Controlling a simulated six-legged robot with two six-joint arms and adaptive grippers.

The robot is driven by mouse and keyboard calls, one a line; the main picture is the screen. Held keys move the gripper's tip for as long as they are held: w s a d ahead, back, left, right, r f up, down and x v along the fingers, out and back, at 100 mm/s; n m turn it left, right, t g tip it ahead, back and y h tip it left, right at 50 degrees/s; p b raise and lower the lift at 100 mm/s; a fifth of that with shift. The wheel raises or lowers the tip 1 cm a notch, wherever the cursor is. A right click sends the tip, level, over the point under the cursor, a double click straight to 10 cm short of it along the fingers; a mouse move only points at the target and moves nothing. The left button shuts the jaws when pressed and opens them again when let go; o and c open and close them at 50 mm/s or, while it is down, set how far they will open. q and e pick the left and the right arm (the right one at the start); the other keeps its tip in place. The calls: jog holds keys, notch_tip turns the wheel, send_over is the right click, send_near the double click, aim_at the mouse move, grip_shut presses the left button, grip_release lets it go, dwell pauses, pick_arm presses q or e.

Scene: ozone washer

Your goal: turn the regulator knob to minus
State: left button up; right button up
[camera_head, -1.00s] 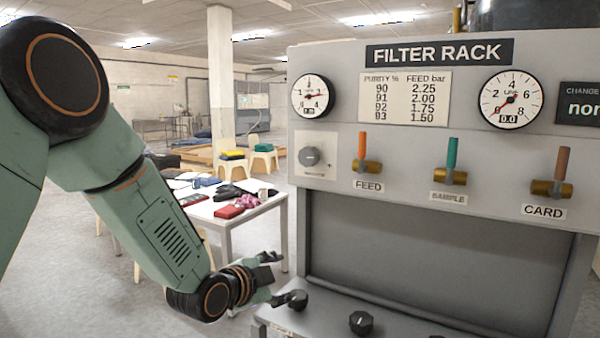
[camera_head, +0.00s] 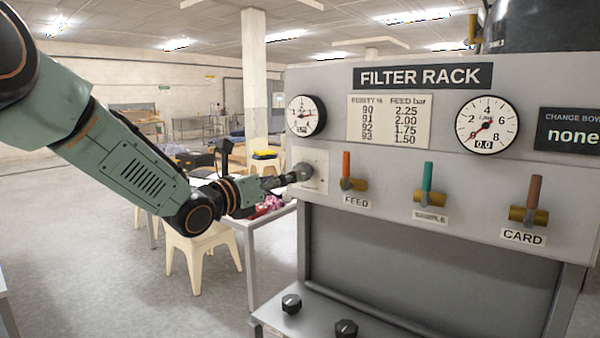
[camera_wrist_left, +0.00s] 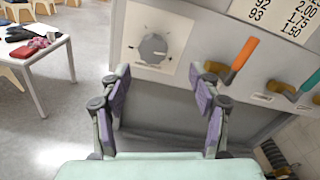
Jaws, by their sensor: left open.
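The regulator knob is a round grey knob (camera_head: 302,172) on a pale square plate (camera_head: 318,165) at the left end of the filter rack panel. In the left wrist view the knob (camera_wrist_left: 153,48) shows face on, with a scale printed around it. My left gripper (camera_head: 285,180) points at the knob from the left in the head view. In the left wrist view its two fingers (camera_wrist_left: 160,82) are spread, with nothing between them. The knob lies beyond the fingertips there, and whether they are level with it is hard to tell. My right gripper is not in view.
The orange FEED lever (camera_head: 347,168) is just right of the knob plate, followed by the green SAMPLE lever (camera_head: 427,180) and brown CARD lever (camera_head: 534,192). Black knobs (camera_head: 291,303) stand on the lower ledge. A white table (camera_head: 262,217) is behind my arm.

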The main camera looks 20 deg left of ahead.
aim_at(304, 171)
pick_arm(q)
jog(key=w+d+m+p, duration=0.1)
jog(key=w+m+p, duration=0.1)
jog(key=w, duration=0.6)
jog(key=shift+f+p, duration=0.35)
jog(key=shift+p, duration=0.1)
jog(key=shift+s+d+r, duration=0.25)
jog(key=shift+d, duration=0.3)
jog(key=shift+c, duration=0.3)
jog(key=shift+w+a+f, duration=0.2)
jog(key=shift+w+a, duration=0.05)
jog(key=shift+a, duration=0.05)
jog(key=c, duration=0.6)
jog(key=shift+d, duration=0.2)
jog(key=c, duration=0.3)
jog(key=shift+a, duration=0.1)
jog(key=shift+c, duration=0.9)
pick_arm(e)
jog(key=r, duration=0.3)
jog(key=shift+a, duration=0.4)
